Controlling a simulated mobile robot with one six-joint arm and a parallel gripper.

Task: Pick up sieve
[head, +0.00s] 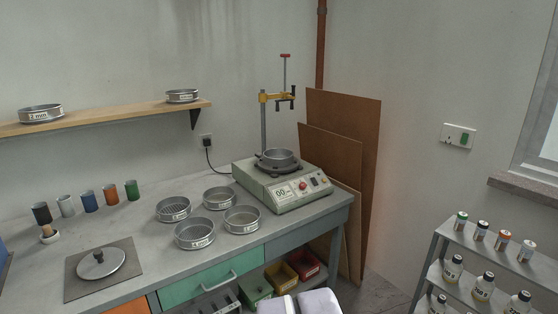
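Several round metal sieves stand in a cluster on the concrete bench: a left one with a coarse mesh (173,216), a back one (219,205), a right one (242,227) and a front one (194,242). Each has a pale label on its front wall, too small to read. Another sieve or pan (278,163) sits on the sieve shaker (290,192). Two more sieves are on the wall shelf: one labelled 2 mm (40,116) at the left and another (182,98) near its right end.
A metal lid (101,263) lies on a square plate at the bench's left front. Several coloured cups (88,202) line the back left. A clamp post (263,130) rises behind the shaker. Brown boards (342,120) lean right. Bottles (453,268) stand on a rack (480,247).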

